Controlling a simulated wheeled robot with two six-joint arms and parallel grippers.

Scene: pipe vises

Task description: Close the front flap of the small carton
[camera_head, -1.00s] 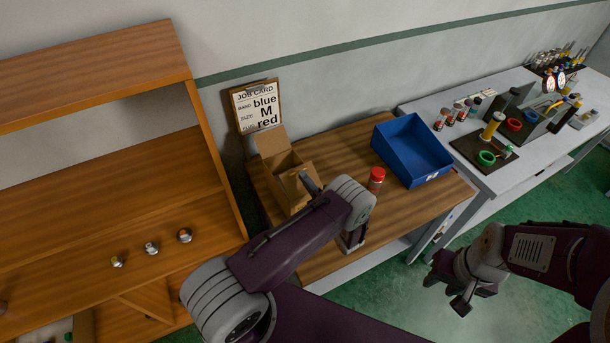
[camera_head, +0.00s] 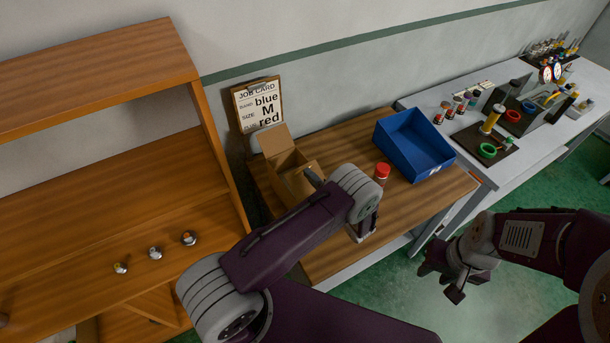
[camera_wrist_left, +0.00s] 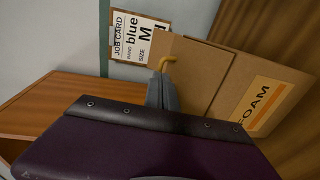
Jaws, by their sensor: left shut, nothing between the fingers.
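The small carton (camera_head: 279,159) is brown and stands on the wooden table by the wall. Its back flap (camera_head: 273,139) stands up and its top is at least partly open. My left gripper (camera_head: 314,179) is shut and empty at the carton's front right side, close to the front flap. My own arm hides part of the carton's front, so the front flap's angle is hard to tell. In the left wrist view the gripper tip (camera_wrist_left: 163,90) is beside the carton's cardboard panels (camera_wrist_left: 240,85), one with a FOAM label. My right gripper (camera_head: 444,280) hangs over the floor, apparently open.
A blue bin (camera_head: 412,146) and a red-capped bottle (camera_head: 382,174) stand right of the carton. A job card (camera_head: 259,105) leans behind it. A wooden shelf (camera_head: 215,155) rises at the left. A grey bench (camera_head: 470,112) with tools is at the right.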

